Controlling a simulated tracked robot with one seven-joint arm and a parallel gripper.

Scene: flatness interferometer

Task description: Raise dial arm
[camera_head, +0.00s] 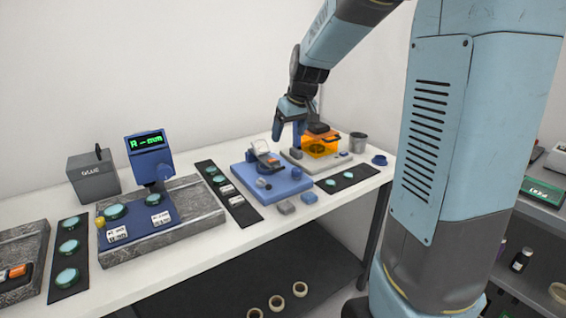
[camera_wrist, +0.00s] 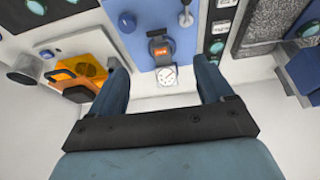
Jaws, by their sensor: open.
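The dial arm (camera_head: 268,158) stands on a blue base plate (camera_head: 292,184) in the middle of the bench in the head view. My gripper (camera_head: 289,128) is above and behind the dial arm, pointing down. In the wrist view my gripper (camera_wrist: 162,72) is open with nothing between the fingertips that it touches. Its exact height above the dial cannot be told.
An orange-windowed device (camera_head: 320,147) stands right of the blue plate, with a grey cup (camera_head: 357,142) beyond. A black strip with green discs (camera_head: 218,182) lies to the left. A blue display unit (camera_head: 148,150) stands farther left. Grey and blue blocks lie at the front.

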